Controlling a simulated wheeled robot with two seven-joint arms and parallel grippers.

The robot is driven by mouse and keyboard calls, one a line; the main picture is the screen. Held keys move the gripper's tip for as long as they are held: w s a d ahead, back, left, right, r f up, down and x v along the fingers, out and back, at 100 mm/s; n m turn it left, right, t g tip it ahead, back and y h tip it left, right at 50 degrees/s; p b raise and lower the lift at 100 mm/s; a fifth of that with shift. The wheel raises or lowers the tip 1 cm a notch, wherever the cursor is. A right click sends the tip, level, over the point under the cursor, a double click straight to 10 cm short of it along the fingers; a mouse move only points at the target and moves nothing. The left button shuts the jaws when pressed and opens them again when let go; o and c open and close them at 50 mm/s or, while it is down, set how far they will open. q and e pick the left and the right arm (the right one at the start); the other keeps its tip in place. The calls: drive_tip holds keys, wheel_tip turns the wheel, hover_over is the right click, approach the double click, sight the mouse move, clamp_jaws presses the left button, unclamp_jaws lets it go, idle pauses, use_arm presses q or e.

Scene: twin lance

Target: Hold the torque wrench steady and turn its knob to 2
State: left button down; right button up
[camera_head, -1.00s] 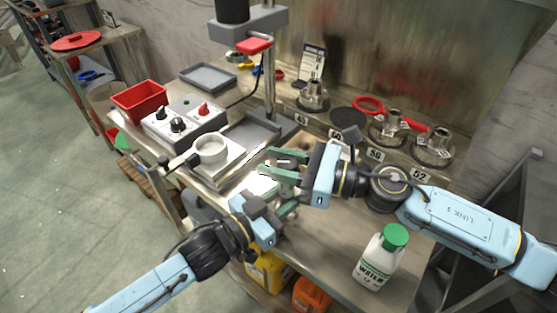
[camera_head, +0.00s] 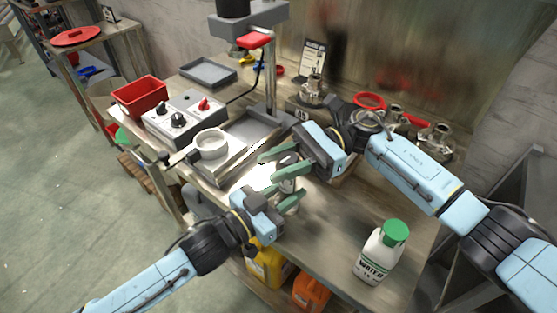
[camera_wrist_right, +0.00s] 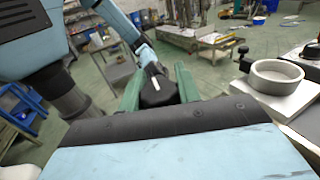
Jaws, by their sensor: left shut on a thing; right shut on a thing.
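The torque wrench (camera_head: 288,186) is mostly hidden between my two grippers, above the front of the bench. My left gripper (camera_head: 281,198) is shut on the wrench's body from the lower left. My right gripper (camera_head: 279,162) is shut on the knob at its upper end. In the right wrist view, the black knob (camera_wrist_right: 157,92) with a white mark on top sits between the green fingers of my right gripper (camera_wrist_right: 158,88). The number the knob points to cannot be read.
A white water bottle (camera_head: 380,252) with a green cap stands at the bench's front right. A white round cup fixture (camera_head: 211,146), a control box (camera_head: 186,116) and a red bin (camera_head: 139,97) are on the left. Metal flanged parts (camera_head: 393,122) stand at the back, partly behind my right arm.

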sight(297, 157)
drive_tip(key=shift+n+g+h, duration=0.5)
drive_tip(key=shift+n+g, duration=0.1)
drive_tip(key=shift+g, duration=0.2)
drive_tip(key=shift+s, duration=0.1)
drive_tip(key=o, duration=1)
drive_tip(key=shift+d, duration=0.1)
drive_tip(key=shift+v, duration=3.7)
use_arm(q)
drive_tip(key=c, duration=1)
unclamp_jaws()
